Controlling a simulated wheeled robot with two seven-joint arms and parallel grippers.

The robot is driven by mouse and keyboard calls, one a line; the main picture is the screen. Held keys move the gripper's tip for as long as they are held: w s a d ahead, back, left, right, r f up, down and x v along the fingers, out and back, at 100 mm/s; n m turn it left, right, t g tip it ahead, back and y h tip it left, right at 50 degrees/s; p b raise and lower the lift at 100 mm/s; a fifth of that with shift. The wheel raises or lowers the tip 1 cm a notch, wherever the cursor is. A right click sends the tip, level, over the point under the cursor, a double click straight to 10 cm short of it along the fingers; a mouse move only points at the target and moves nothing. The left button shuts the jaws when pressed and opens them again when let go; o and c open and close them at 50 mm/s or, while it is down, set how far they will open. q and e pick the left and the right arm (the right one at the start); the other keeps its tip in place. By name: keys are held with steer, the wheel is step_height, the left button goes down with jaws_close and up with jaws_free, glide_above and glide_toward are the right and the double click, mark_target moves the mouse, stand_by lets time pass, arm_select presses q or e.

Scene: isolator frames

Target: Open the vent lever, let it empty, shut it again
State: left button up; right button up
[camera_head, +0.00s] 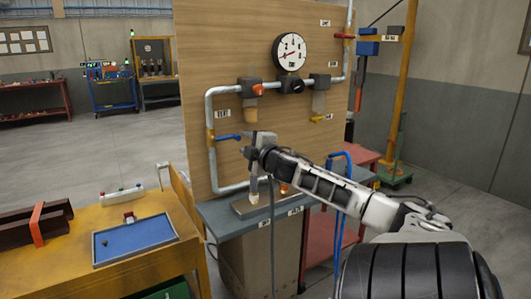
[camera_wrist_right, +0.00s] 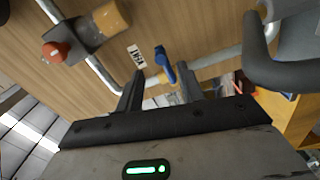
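A blue lever (camera_head: 228,137) sits on the left grey pipe of the wooden panel (camera_head: 255,190), at a brass-coloured fitting. It also shows in the right wrist view (camera_wrist_right: 164,64), beyond and between the fingertips. My right gripper (camera_head: 248,138) is just to the right of this lever. In the right wrist view its fingers (camera_wrist_right: 160,88) are apart with nothing clasped between them. My left gripper is not in view.
A round gauge (camera_head: 289,52) and an orange knob (camera_head: 258,90) are above my right arm. A grey bench (camera_head: 225,215) stands below the panel. A yellow table (camera_head: 165,258) with a blue tray (camera_head: 130,240) is at the left.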

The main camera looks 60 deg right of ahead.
steer(key=p+v, duration=0.1)
steer(key=v, duration=0.8)
steer(key=shift+s+r, duration=0.2)
steer(key=s+a+f+m+g+y, duration=0.2)
steer(key=a+f, duration=0.6)
steer(key=f, duration=0.5)
steer(key=s+a+f+m+g+y, duration=0.2)
steer(key=a+f, duration=0.5)
steer(key=f, duration=0.5)
steer(key=s+a+f+m+y, duration=0.1)
steer(key=a+f+y, duration=0.1)
steer(key=a, duration=0.8)
steer(key=s+a+f+m+g+y, duration=0.1)
steer(key=s+a+f+y, duration=0.1)
steer(key=a, duration=0.9)
steer(key=s+a+f+m+y, duration=0.1)
steer(key=a+f+y, duration=0.2)
steer(key=a, duration=0.8)
steer(key=shift+s+a+f+m+g+y, duration=0.25)
steer(key=shift+s+f+m+g+y, duration=0.05)
steer(key=shift+f, duration=0.65)
steer(key=shift+d, duration=0.1)
